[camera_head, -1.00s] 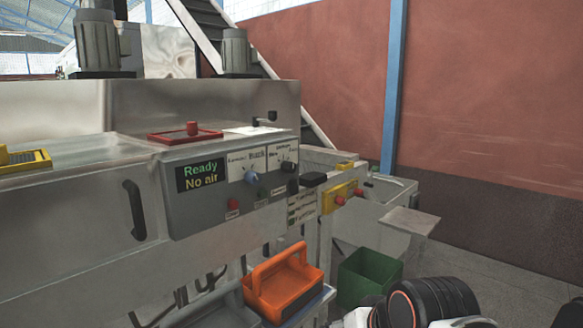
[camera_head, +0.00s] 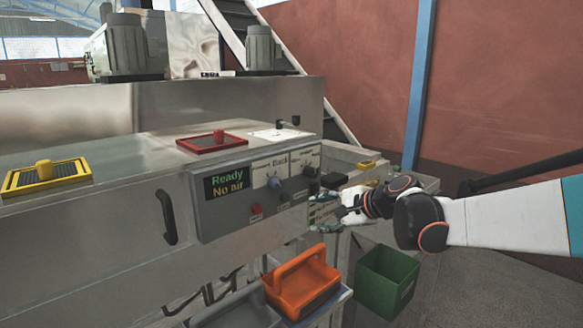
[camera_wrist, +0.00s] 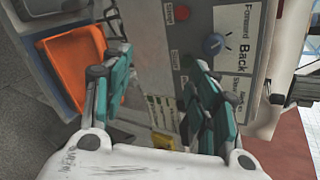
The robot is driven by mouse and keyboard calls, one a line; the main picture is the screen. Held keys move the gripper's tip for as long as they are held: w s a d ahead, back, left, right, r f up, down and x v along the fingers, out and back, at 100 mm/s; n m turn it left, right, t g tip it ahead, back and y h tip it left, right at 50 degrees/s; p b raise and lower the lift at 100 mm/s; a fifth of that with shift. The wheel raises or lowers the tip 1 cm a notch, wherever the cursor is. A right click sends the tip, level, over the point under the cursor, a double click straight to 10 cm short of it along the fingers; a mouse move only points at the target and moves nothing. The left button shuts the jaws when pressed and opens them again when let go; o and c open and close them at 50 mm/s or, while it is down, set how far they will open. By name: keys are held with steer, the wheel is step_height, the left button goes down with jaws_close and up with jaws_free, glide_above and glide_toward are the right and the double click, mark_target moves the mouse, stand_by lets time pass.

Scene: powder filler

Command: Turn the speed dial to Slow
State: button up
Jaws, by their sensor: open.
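The speed dial (camera_head: 308,171) is a small black knob at the right end of the grey control panel, under a label with small print. In the wrist view the word "Slow" shows on the panel, but the speed dial seems hidden behind my right-hand finger. The blue-grey direction dial (camera_head: 274,183) sits left of it; it also shows in the wrist view (camera_wrist: 213,45) by "Forward" and "Back". My gripper (camera_head: 325,212) is open and empty, right of and below the speed dial, apart from it. Its fingers (camera_wrist: 160,65) are spread in the wrist view.
A display (camera_head: 226,184) reads "Ready" and "No air". A red button (camera_head: 255,210) sits lower left on the panel. A black block (camera_head: 334,180) juts out right of the panel. An orange carrier (camera_head: 300,284) and green bin (camera_head: 388,277) stand below.

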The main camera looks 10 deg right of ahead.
steer(key=w+d+r+m+t+y+p, duration=0.1)
steer(key=w+d+m+p, duration=0.15)
steer(key=w, duration=0.35)
steer(key=w+d+m+t+y+p, duration=0.1)
steer(key=w+d+m+t, duration=0.15)
steer(key=w+m, duration=0.2)
steer(key=m+t+y+p, duration=0.1)
steer(key=m+t+p, duration=0.1)
steer(key=m, duration=0.2)
glide_toward(315, 174)
steer(key=shift+g, duration=0.25)
steer(key=b+x, duration=0.1)
steer(key=x, duration=0.9)
steer(key=shift+w+a+r+b, duration=0.15)
steer(key=shift+w+b, duration=0.15)
steer(key=shift+w, duration=0.05)
steer(key=c, duration=1.1)
